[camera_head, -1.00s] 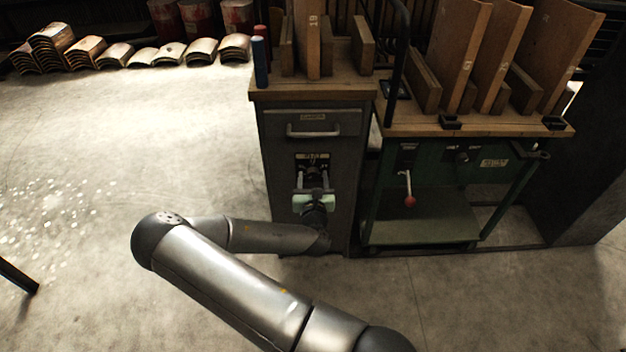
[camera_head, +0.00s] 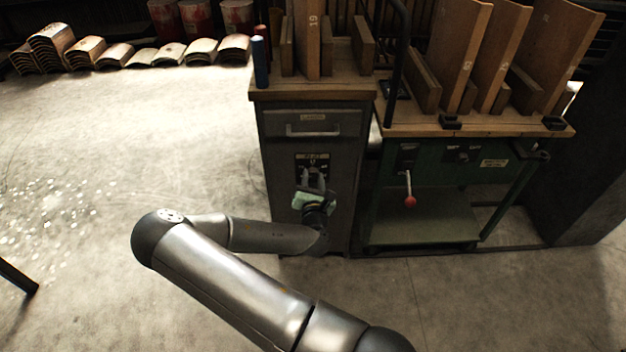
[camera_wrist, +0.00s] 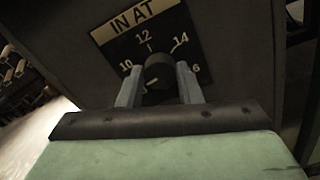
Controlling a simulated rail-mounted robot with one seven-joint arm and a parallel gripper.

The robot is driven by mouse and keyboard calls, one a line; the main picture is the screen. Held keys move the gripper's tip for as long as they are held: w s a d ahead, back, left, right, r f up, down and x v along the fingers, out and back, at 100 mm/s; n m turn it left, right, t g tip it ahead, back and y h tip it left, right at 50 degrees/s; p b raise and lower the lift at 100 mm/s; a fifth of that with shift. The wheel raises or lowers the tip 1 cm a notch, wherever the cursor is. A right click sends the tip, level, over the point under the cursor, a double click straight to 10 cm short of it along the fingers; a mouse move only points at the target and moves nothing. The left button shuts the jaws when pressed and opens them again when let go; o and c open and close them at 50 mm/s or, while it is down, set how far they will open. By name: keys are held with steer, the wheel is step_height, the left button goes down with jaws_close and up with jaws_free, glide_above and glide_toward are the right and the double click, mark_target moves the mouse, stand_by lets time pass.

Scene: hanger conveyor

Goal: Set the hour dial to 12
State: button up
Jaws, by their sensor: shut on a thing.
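The hour dial is a dark round knob (camera_wrist: 158,68) on a black-and-yellowish plate (camera_wrist: 130,18) marked "IN AT". Around it the wrist view shows 10 at the left, 12 at the top, 14 at the upper right and a partly cut 6 at the right. A small light mark shows low on the knob's left side; I cannot tell for sure which number the knob points to. My gripper (camera_wrist: 158,78) has one finger on each side of the knob and is shut on it. In the head view, my gripper (camera_head: 313,183) is tilted at the cabinet front.
The dial is on a grey cabinet (camera_head: 345,215) below a drawer (camera_head: 313,124). A green bench (camera_head: 430,170) with a red-knobbed lever (camera_head: 410,201) stands close on the right. Wooden boards (camera_head: 462,50) stand on top.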

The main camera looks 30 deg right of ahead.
steer(key=m, duration=0.4)
steer(key=shift+m, duration=0.4)
steer(key=m, duration=0.5)
steer(key=shift+f+b, duration=0.1)
steer(key=shift+b, duration=0.2)
steer(key=m, duration=0.5)
steer(key=shift+a+b, duration=0.1)
steer(key=shift+b, duration=0.3)
steer(key=m+b, duration=0.1)
steer(key=m, duration=0.3)
steer(key=shift+m, duration=0.3)
steer(key=o, duration=1)
steer(key=shift+s, duration=0.1)
